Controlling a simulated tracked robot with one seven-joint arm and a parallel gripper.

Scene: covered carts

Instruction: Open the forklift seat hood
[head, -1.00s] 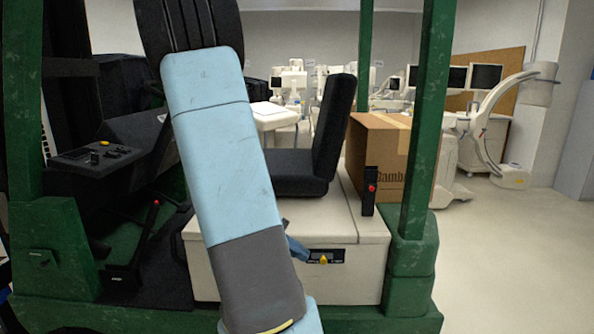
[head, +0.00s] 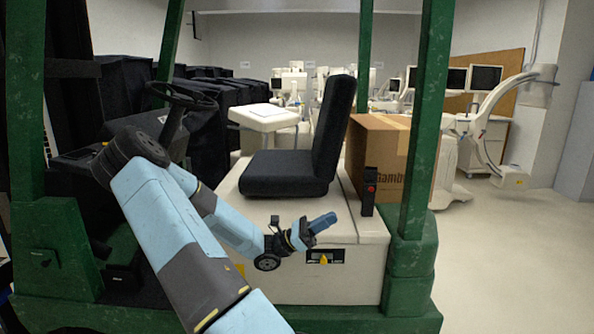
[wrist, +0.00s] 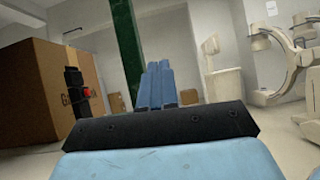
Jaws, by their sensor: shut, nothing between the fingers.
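The forklift seat hood (head: 360,225) is the off-white box cover under the black seat (head: 290,172). It looks closed, flush on the box. A black latch panel with a yellow piece (head: 324,257) sits on the hood's front face. My gripper (head: 328,219) is shut and empty, its blue fingers pointing right, in front of the hood and above and near the latch panel in the head view. I cannot tell whether it touches the hood. In the wrist view the shut fingers (wrist: 160,85) point away from the camera.
A black lever post with a red button (head: 369,188) stands right of the seat. A cardboard box (head: 378,150) is behind it. Green forklift posts (head: 425,130) frame the right side. The steering wheel (head: 183,95) is at left. Open floor (head: 505,250) lies to the right.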

